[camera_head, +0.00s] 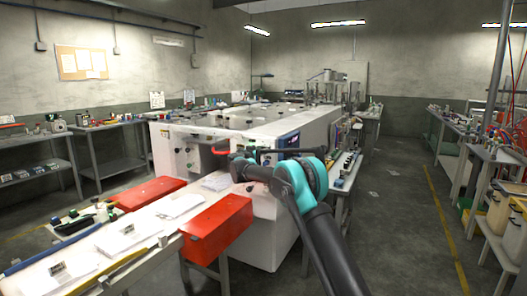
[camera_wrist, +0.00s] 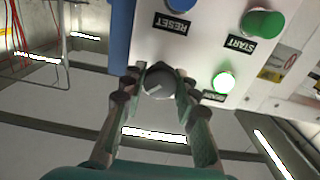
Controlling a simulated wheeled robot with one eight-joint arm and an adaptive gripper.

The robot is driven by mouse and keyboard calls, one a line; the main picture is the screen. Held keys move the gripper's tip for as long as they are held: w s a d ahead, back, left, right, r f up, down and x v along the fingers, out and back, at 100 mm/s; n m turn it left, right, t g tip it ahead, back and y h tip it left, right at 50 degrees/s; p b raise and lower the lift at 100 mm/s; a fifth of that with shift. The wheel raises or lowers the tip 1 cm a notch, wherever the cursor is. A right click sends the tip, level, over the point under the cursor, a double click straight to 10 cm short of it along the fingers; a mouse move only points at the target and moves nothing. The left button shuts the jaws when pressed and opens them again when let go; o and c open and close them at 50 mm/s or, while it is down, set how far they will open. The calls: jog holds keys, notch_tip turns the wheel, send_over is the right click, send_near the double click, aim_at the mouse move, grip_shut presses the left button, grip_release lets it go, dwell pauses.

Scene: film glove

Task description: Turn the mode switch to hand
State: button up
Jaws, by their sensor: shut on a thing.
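The mode switch (camera_wrist: 158,84) is a round grey knob with a light pointer line, at the lower edge of a white control panel (camera_wrist: 205,48) in the wrist view. My gripper (camera_wrist: 160,74) is shut on the knob, one finger on each side. The pointer line runs slantwise across the knob. The switch's own position labels cannot be seen. In the head view my gripper and dark wrist reach to the front of the white machine (camera_head: 292,222), and I cannot make out the switch there.
Near the knob are a blue button (camera_wrist: 186,4) by a RESET label, a green button (camera_wrist: 262,23) by a START label, and a lit green lamp (camera_wrist: 223,82). Open floor lies to the right.

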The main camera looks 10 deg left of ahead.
jog(key=n, duration=0.8)
jog(key=shift+a+n, duration=0.15)
jog(key=shift+n, duration=0.15)
jog(key=n, duration=0.4)
jog(key=shift+f+n, duration=0.1)
jog(key=shift+n, duration=0.2)
jog(key=shift+f+n, duration=0.1)
jog(key=shift+n, duration=2.1)
jog(key=o, duration=1.2)
jog(key=shift+c, duration=0.2)
jog(key=shift+s+a, duration=0.1)
